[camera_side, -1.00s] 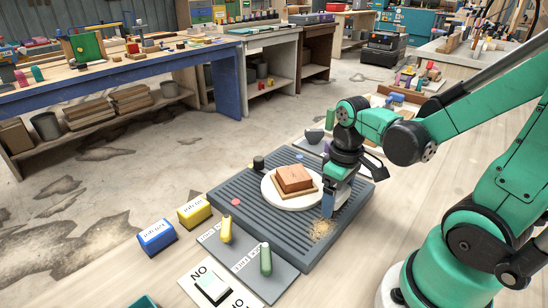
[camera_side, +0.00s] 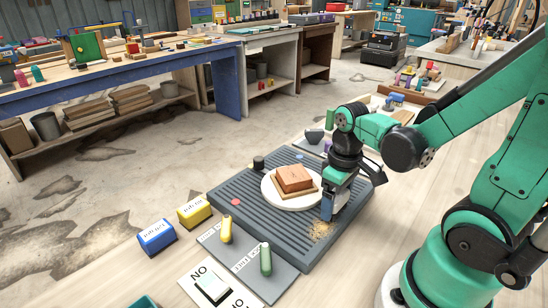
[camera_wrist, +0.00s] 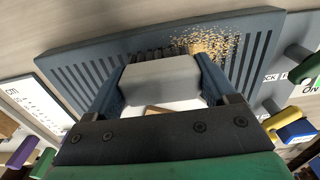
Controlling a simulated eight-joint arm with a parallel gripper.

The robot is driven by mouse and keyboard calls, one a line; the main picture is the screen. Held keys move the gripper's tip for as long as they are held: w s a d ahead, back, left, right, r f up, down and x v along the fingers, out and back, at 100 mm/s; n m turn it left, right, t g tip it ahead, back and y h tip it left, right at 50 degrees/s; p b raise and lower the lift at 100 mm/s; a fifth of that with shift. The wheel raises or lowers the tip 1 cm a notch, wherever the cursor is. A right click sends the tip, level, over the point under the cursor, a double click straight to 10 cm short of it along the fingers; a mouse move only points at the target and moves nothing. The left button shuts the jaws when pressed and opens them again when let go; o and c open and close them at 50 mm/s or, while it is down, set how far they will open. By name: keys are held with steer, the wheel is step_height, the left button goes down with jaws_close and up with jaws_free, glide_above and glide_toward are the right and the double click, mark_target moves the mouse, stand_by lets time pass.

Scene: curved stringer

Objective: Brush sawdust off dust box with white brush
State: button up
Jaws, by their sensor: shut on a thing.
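The dust box appears to be the dark grey ribbed slab (camera_side: 285,235) on the table; it also shows in the wrist view (camera_wrist: 75,62). Tan sawdust (camera_side: 321,230) lies scattered near its front right edge, and in the wrist view the sawdust (camera_wrist: 208,42) spreads along the slab's edge. My gripper (camera_side: 328,208) is low over the slab, right beside the sawdust. Its blue fingers are shut on a pale block, seemingly the white brush (camera_wrist: 160,78).
A white round plate (camera_side: 270,193) with a reddish-brown block (camera_side: 294,178) on a tan base sits on the slab, close behind my gripper. A panel with yellow (camera_side: 226,229) and green (camera_side: 266,259) handles adjoins the slab. Blue (camera_side: 157,237) and yellow (camera_side: 194,211) blocks stand left.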

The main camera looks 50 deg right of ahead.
mark_target(311, 240)
steer(key=shift+f, duration=0.6)
steer(key=shift+a+r, duration=0.15)
steer(key=shift+a, duration=3.75)
